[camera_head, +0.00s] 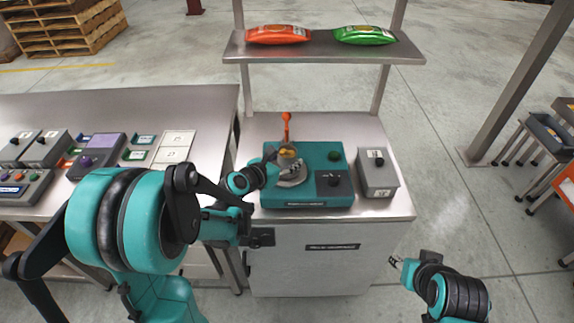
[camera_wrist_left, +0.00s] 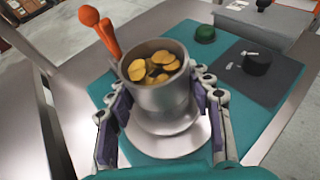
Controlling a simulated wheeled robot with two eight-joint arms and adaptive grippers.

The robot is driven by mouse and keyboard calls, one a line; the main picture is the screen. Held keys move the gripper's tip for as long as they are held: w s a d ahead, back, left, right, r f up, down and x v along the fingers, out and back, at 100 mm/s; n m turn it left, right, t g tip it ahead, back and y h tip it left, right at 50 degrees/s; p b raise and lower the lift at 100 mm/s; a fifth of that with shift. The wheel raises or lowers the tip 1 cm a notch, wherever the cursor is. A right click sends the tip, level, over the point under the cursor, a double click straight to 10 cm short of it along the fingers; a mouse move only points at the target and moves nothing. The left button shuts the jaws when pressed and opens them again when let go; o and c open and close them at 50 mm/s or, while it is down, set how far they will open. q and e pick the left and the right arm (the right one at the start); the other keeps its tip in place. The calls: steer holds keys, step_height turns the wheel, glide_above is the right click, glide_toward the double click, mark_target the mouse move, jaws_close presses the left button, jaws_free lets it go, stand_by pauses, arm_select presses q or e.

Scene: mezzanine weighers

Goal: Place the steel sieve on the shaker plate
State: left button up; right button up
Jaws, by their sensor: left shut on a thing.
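The steel sieve (camera_wrist_left: 158,97) is a round metal cup with several yellow-orange round pieces inside; in the head view its top (camera_head: 287,151) shows partly. My left gripper (camera_wrist_left: 160,110) is shut on it, one finger on each side of its wall. The shaker plate (camera_wrist_left: 180,146) is a round steel disc on a teal machine; it also shows in the head view (camera_head: 294,180). The sieve is upright over the plate; I cannot tell whether it touches. My right gripper (camera_head: 396,261) is away at the lower right, too small to judge.
The teal machine (camera_head: 335,199) carries a green button and a black knob. An orange-tipped handle (camera_head: 286,118) rises behind the sieve. A grey box (camera_head: 377,176) stands to the right. A shelf (camera_head: 322,49) with two packets is behind.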

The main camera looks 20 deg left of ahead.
arm_select(q)
steer(key=shift+f, duration=0.5)
steer(key=shift+r, duration=0.15)
arm_select(e)
steer(key=shift+f, duration=0.2)
steer(key=shift+f, duration=0.1)
arm_select(q)
steer(key=shift+f, duration=0.25)
steer(key=o, duration=1.4)
steer(key=shift+o, duration=0.2)
steer(key=shift+r, duration=0.1)
